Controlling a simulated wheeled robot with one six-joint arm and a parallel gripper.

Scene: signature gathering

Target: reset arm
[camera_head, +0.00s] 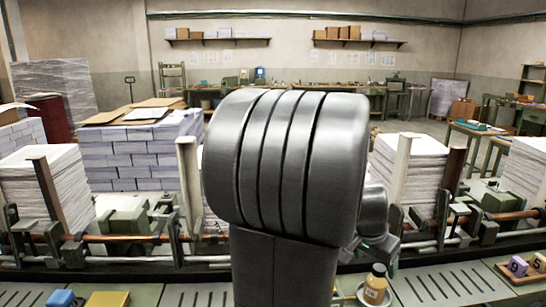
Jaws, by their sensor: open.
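My large dark grey arm (285,170) stands upright in the middle of the view and covers much of the scene behind it. My gripper (384,262) shows only in part at the right side of the arm, low down, just above and behind a small amber bottle. It is open, and I see nothing held in it. Its fingertips are hard to make out against the machine.
A machine with metal bars (155,238) and paper stacks (420,165) runs across behind the arm. A blue block (60,298), a yellow block (108,299) and a tray of numbered blocks (518,266) lie in front.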

